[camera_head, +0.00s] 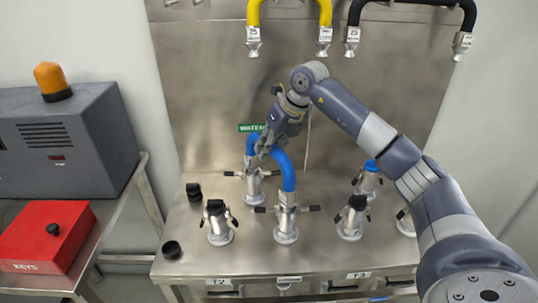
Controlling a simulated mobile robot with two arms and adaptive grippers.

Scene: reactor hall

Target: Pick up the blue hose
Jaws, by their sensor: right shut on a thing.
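The blue hose (287,171) arches between two metal couplings on the steel bench, one at its back left end (253,186) and one at its front right end (286,220). Both ends sit at their couplings. My right gripper (264,150) reaches down from above and is shut on the hose near the top of its arch. The fingers partly hide the hose there. My left gripper is not in view.
Several other valve couplings stand on the bench (265,258), some with black caps. A yellow hose (290,3) and a black hose (410,3) hang above. A grey cabinet (60,150) and a red keys box (45,235) stand at the left.

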